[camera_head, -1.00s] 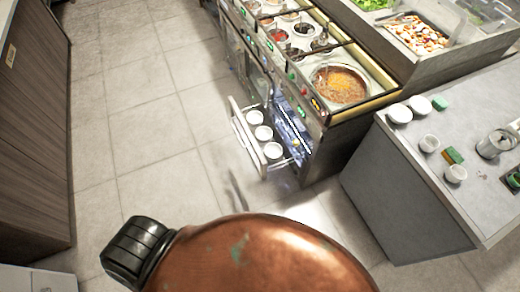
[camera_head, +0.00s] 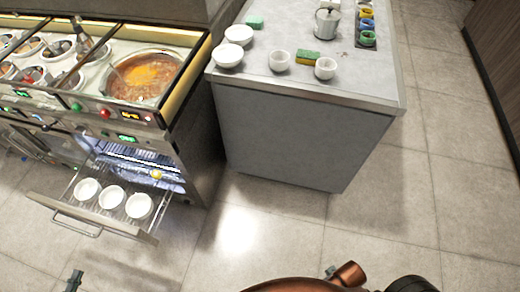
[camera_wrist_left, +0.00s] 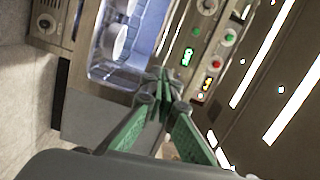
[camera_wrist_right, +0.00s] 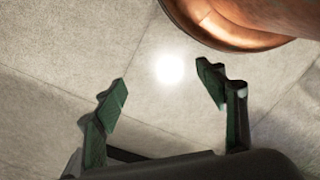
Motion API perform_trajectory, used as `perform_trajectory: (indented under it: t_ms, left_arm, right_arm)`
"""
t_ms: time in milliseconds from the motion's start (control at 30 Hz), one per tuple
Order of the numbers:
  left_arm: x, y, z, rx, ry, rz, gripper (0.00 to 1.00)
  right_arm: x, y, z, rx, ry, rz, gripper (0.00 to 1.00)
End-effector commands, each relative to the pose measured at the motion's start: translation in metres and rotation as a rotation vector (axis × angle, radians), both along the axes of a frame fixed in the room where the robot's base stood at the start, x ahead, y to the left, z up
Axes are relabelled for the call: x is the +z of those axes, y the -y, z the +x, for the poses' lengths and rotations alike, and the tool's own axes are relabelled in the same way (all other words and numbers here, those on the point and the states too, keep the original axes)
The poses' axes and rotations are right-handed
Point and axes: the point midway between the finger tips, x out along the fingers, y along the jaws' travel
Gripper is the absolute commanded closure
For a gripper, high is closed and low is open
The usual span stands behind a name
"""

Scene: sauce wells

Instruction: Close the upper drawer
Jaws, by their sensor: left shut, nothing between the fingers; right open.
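The drawer (camera_head: 95,221) is pulled out of the lit front of the cooking counter, at the left of the head view. It has a bar handle (camera_head: 77,224) and holds three white cups (camera_head: 112,197). My left gripper (camera_head: 75,279) shows only as a small dark tip over the floor, below the drawer and apart from it in the picture. In the left wrist view it (camera_wrist_left: 165,88) is shut and empty, with the lit opening (camera_wrist_left: 136,48) and white cups beyond it. My right gripper (camera_wrist_right: 163,79) is open and empty above the floor.
A grey counter (camera_head: 300,135) stands right of the cooking unit, with white bowls (camera_head: 229,55), cups and sponges on it. A large pot of soup (camera_head: 142,78) sits above the drawer. The tiled floor (camera_head: 270,235) before both units is clear.

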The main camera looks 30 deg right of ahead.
Motion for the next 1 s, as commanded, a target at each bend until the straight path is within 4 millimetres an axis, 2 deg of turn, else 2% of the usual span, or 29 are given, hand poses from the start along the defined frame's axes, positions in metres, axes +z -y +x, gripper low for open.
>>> perform_trajectory:
  t_ms: [33, 133, 300, 567, 667, 1000]
  left_arm:
    - [-0.006, 0.007, 0.002, -0.044, 0.020, 0.023, 1.00]
    - [0.004, 0.017, 0.003, -0.102, 0.064, 0.052, 1.00]
    - [0.013, 0.022, 0.004, -0.134, 0.091, 0.067, 1.00]
    - [0.013, 0.031, 0.014, -0.134, 0.091, 0.064, 1.00]
    - [0.011, 0.042, 0.027, -0.134, 0.090, 0.064, 1.00]
    - [0.009, 0.088, 0.080, -0.133, 0.088, 0.064, 1.00]
  right_arm:
    - [-0.001, 0.000, -0.003, -0.002, -0.011, 0.001, 0.35]
    - [0.009, 0.000, -0.003, -0.005, -0.016, 0.003, 0.35]
    - [0.017, 0.000, -0.004, -0.006, -0.018, 0.004, 0.35]
    - [0.012, -0.003, 0.001, -0.003, 0.000, 0.014, 0.35]
    - [0.005, -0.008, 0.007, 0.000, 0.027, 0.028, 0.35]
    - [-0.043, -0.037, 0.046, 0.007, 0.185, 0.108, 0.35]
